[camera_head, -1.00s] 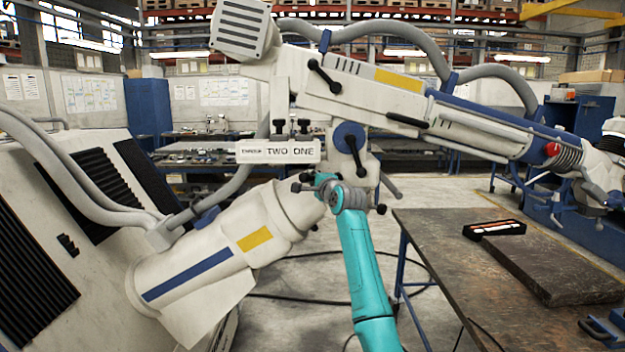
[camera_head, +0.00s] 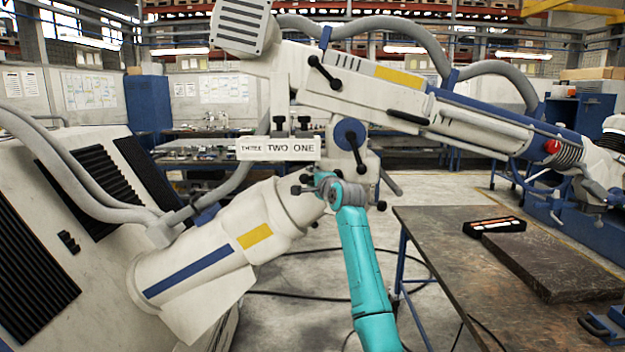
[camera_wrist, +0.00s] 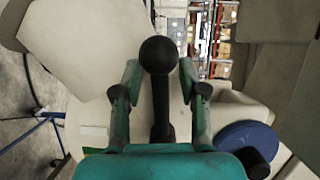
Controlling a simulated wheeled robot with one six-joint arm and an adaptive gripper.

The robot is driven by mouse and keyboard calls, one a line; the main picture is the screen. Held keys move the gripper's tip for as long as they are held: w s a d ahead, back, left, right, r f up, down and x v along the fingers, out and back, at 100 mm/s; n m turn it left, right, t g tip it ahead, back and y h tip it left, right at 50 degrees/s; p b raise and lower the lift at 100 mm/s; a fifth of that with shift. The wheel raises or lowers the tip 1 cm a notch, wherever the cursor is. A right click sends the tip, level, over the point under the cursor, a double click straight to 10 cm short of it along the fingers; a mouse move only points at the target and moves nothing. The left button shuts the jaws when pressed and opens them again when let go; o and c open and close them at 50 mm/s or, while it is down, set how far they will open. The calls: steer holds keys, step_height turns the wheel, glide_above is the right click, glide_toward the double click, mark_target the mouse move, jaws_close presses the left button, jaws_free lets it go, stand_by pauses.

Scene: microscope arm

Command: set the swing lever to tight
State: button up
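A black lever with a ball knob (camera_wrist: 159,56) stands between the two fingers of my gripper (camera_wrist: 160,84) in the wrist view. The fingers are apart, with a visible gap on each side of the rod. In the head view my gripper (camera_head: 324,186) is at the joint below the hub, among small black knobs, and its fingers are hard to make out. Another black lever (camera_head: 355,152) hangs from a blue round hub (camera_head: 349,134) just above; the hub also shows in the wrist view (camera_wrist: 245,140). No tight mark is legible, and I cannot tell which lever is the swing lever.
The thick white lower arm (camera_head: 200,265) is close on the left. A workbench (camera_head: 440,235) with a dark slab (camera_head: 550,262) stands at right.

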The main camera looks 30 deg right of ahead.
steer(key=shift+s, duration=0.15)
steer(key=v, duration=1.1)
steer(key=shift+s, duration=0.4)
